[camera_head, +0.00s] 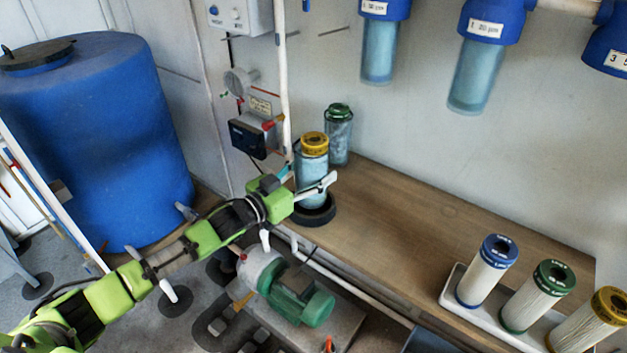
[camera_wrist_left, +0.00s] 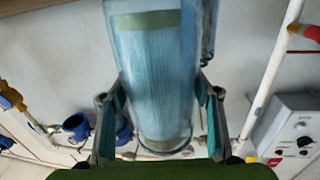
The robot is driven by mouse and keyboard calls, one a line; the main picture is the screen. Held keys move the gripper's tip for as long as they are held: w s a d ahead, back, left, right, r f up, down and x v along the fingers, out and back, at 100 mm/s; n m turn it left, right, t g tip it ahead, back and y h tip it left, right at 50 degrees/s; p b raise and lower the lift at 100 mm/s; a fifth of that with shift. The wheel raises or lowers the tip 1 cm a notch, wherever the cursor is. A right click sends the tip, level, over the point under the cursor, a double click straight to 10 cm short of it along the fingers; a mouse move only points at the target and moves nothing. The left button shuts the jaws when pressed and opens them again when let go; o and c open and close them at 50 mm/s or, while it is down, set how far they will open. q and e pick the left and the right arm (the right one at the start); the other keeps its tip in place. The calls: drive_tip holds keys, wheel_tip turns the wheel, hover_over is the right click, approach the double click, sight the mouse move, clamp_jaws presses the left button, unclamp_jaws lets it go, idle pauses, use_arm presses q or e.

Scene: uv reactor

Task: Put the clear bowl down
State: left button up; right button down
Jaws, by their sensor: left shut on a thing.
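A clear bowl (camera_head: 312,165) with a yellow-capped filter inside stands upright at the left end of the wooden bench. My left gripper (camera_head: 308,182) is shut on it, with one finger on each side. The bowl fills the middle of the left wrist view (camera_wrist_left: 152,75), between the fingers. Its lower end is over or in a black ring (camera_head: 317,215) at the bench's edge; the gripper partly hides this, and I cannot tell if they touch. My right gripper is not in view.
A second clear bowl with a green cap (camera_head: 339,138) stands close behind. A white tray (camera_head: 452,298) with blue-, green- and yellow-capped filters is at right. The bench (camera_head: 420,205) between is clear. A white pipe (camera_head: 282,80) rises at left. A green pump (camera_head: 300,298) sits below.

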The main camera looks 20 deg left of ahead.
use_arm(q)
drive_tip(key=shift+w+a, duration=0.1)
drive_tip(key=shift+w, duration=0.15)
drive_tip(key=shift+f, duration=1.55)
drive_tip(key=o, duration=1.8)
drive_tip(key=shift+f, duration=0.35)
drive_tip(key=shift+c, duration=0.2)
drive_tip(key=shift+s, duration=0.1)
drive_tip(key=shift+r, duration=0.15)
drive_tip(key=shift+s+a, duration=0.1)
drive_tip(key=shift+s, duration=0.1)
drive_tip(key=v, duration=1.1)
drive_tip(key=shift+s, duration=0.25)
